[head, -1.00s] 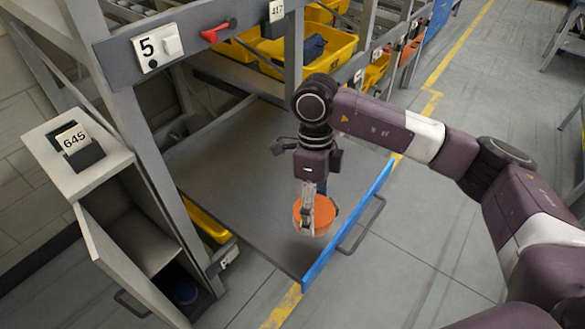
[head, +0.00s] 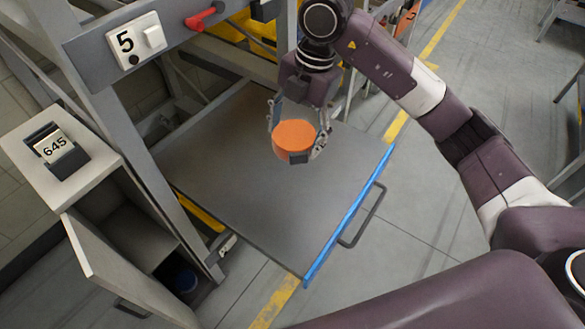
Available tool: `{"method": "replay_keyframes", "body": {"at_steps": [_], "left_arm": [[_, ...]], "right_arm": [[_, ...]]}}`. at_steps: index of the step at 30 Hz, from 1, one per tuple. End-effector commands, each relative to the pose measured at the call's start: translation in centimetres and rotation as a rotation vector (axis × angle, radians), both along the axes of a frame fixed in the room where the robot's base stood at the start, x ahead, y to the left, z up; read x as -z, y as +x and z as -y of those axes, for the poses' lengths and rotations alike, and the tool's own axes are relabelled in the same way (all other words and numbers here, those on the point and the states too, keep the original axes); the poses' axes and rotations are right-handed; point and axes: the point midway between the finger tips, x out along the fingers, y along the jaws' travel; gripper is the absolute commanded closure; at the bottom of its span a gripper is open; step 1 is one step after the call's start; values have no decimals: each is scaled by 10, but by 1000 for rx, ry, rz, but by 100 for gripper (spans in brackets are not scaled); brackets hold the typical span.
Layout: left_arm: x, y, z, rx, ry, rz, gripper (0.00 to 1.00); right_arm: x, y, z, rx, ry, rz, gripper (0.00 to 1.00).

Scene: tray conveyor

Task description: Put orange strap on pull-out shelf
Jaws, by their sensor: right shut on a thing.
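The orange strap (head: 295,136) is a round orange roll. My right gripper (head: 296,140) is shut on it, with a finger on each side. The strap is over the far part of the pull-out shelf (head: 245,190); whether it touches the surface I cannot tell. The shelf is a flat grey board, pulled out, with a blue front edge and a handle. Nothing else lies on it. My left gripper is not in view.
Yellow bins (head: 240,28) are behind.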

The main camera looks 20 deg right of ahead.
Motion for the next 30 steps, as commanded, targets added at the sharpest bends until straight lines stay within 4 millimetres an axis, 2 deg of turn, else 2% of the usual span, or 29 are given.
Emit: {"method": "replay_keyframes", "body": {"at_steps": [15,19,26,30], "left_arm": [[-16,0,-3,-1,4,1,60],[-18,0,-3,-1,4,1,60],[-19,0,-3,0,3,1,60],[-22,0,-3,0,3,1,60]], "right_arm": [[126,-2,0,5,-1,-7,64],[145,-1,0,4,1,-4,64],[162,-1,0,3,0,-4,64],[184,-2,0,4,-1,-5,64]]}}
